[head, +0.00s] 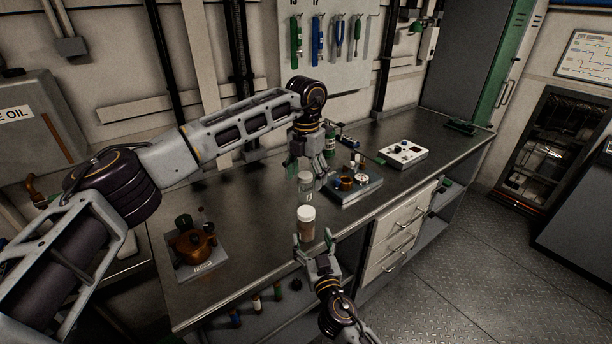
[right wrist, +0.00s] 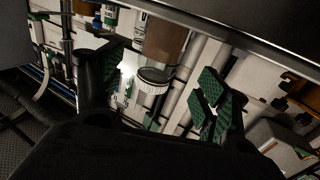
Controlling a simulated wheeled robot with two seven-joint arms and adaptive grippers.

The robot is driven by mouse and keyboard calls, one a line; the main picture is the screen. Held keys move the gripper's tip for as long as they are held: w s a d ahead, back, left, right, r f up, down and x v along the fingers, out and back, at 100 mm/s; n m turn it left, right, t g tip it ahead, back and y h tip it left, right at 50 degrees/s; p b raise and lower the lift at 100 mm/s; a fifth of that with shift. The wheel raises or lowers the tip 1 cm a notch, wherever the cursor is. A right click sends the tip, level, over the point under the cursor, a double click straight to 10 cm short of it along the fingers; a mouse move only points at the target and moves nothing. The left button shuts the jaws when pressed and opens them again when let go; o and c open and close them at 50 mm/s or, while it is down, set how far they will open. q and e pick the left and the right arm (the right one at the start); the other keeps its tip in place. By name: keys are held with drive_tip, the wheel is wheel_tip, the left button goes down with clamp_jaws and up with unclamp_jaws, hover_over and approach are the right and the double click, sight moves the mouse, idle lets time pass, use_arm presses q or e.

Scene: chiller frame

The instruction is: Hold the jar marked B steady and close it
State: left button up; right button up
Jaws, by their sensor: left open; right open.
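A jar with brown contents and a white lid (head: 307,213) stands upright near the bench's front edge. Its brown body (right wrist: 166,42) and ribbed white lid (right wrist: 153,76) also show in the right wrist view. A paler, clear jar (head: 305,186) stands just behind it. I cannot read a letter B on either jar. My left gripper (head: 305,163) points down, open, just above the clear jar; its fingers partly cover that jar's top. My right gripper (head: 315,248) is open in front of the white-lidded jar at the bench edge, with its fingers (right wrist: 158,85) apart and nothing clearly gripped.
A grey tray (head: 366,190) with small parts lies right of the jars, and a white box with knobs (head: 403,154) is farther right. The bench between pot and jars is clear. Drawers are below the front edge.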

drive_tip(key=shift+v, duration=2.1)
drive_tip(key=shift+s, duration=0.1)
